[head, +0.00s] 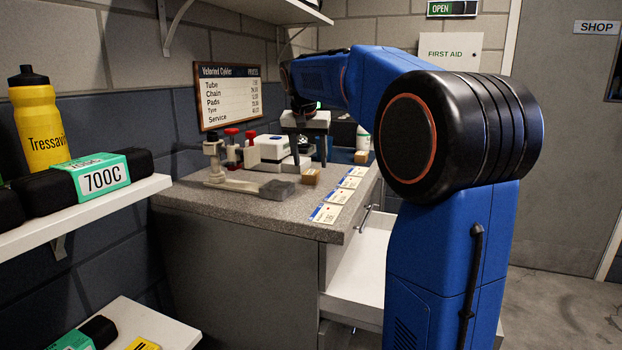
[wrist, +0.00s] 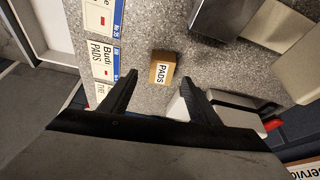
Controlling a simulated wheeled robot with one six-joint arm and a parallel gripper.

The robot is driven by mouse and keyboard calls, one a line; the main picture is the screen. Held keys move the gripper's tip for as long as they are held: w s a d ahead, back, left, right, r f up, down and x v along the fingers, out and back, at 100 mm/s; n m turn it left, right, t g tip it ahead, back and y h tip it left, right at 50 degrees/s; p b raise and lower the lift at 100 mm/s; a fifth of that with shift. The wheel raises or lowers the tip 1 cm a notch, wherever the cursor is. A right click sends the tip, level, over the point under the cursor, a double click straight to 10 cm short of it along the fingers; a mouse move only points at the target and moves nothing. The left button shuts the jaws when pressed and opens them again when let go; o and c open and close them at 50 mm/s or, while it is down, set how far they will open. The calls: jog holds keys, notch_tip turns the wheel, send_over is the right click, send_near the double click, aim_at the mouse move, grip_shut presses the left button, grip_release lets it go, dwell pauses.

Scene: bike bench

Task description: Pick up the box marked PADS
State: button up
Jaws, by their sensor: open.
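My gripper (wrist: 159,80) is open and empty. In the wrist view the box shows between and just past its fingertips. In the head view my gripper (head: 309,156) hangs above and behind the box, apart from it.
Price cards (head: 338,196) line the counter's right edge. Another small brown box (head: 361,157) stands farther back. A white drawer (head: 360,262) is open below. Red-topped items (head: 232,146) stand near the wall.

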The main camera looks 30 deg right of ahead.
aim_at(311, 172)
jog(key=x, duration=0.4)
jog(key=shift+w+f, duration=0.2)
jog(key=shift+f, duration=0.05)
jog(key=c, duration=1.2)
jog(key=shift+r, duration=0.1)
